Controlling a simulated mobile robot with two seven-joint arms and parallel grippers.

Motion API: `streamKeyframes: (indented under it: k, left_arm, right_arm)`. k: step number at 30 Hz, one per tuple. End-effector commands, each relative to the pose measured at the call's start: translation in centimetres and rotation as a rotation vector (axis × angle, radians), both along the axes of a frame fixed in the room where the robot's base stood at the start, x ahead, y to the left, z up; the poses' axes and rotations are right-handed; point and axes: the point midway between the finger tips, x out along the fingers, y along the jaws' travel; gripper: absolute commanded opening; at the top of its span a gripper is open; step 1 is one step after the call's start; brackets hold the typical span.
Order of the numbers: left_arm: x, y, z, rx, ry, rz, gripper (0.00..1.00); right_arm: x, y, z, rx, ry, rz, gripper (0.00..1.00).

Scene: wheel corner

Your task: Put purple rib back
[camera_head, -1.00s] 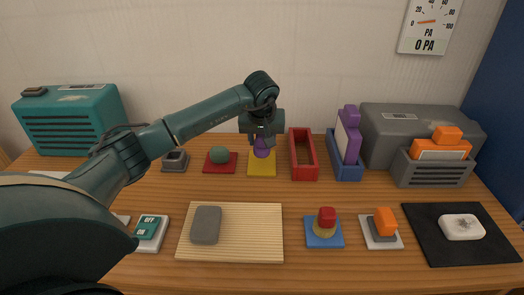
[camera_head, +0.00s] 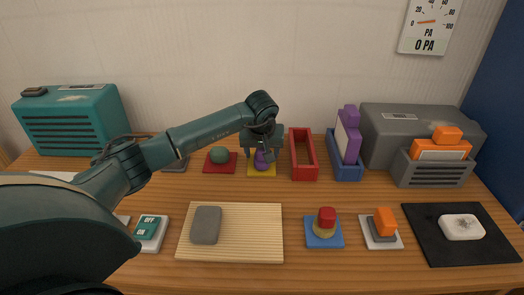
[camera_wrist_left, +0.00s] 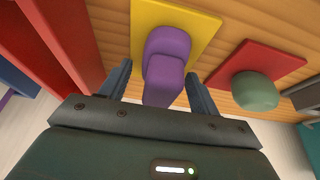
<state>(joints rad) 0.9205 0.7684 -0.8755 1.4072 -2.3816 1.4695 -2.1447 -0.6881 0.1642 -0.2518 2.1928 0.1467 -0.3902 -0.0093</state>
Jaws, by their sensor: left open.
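A purple piece with a rounded knob (camera_wrist_left: 168,45) stands on a yellow mat (camera_wrist_left: 210,32) in the left wrist view. The same purple piece (camera_head: 262,161) shows on the yellow mat (camera_head: 256,173) in the head view, partly hidden by my gripper. My left gripper (camera_head: 264,152) is open over it, with one finger on each side of the piece in the wrist view (camera_wrist_left: 160,82). Contact with the fingers cannot be told. Another purple part, with a white panel (camera_head: 349,137), stands upright in a blue tray (camera_head: 345,173). My right gripper is not in view.
A red mat (camera_head: 212,169) with a green lump (camera_head: 220,155) lies left of the yellow mat. An empty red tray (camera_head: 311,174) stands close on its right. A ribbed board (camera_head: 250,235) with a grey block (camera_head: 206,225) lies in front. Bare wood separates board and mats.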

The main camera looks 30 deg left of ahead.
Motion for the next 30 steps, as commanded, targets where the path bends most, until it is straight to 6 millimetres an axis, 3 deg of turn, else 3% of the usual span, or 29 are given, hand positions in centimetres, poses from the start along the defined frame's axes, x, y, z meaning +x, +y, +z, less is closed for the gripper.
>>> streamKeyframes:
  k: [10,24,30]
  left_arm:
    - [-0.1,-0.1,0.2,-0.001,-0.001,0.001,0.62]
    - [-3.8,-1.8,9.6,0.001,-0.003,0.000,0.62]
    - [-4.6,-2.3,11.6,0.001,-0.001,0.000,0.62]
  right_arm:
    - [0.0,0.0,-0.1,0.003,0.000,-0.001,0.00]
    - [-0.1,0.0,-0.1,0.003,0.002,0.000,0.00]
    - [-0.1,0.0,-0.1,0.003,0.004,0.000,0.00]
